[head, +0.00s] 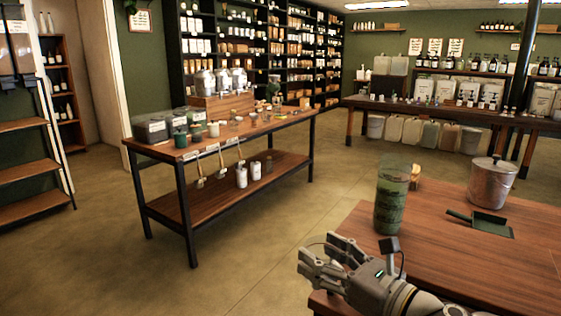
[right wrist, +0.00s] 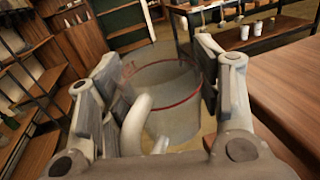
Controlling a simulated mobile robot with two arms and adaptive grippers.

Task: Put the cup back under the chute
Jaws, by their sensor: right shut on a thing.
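My right gripper (head: 320,256) is low in the head view, beside the left edge of the near wooden table, with its fingers pointing left. In the right wrist view a large see-through cup (right wrist: 172,118) with a red line round its upper part and a pale curved handle (right wrist: 136,122) is between the fingers. The gripper is shut on the cup; the exact contact is hard to see. The cup does not show clearly in the head view. I cannot make out a chute in either view. My left gripper is not in view.
The near table (head: 480,260) bears a tall green translucent container (head: 392,195), a metal lidded pot (head: 492,183) and a dark green scoop (head: 483,222). A two-level display table (head: 235,190) stands at the middle left. Open floor (head: 215,278) lies between the tables.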

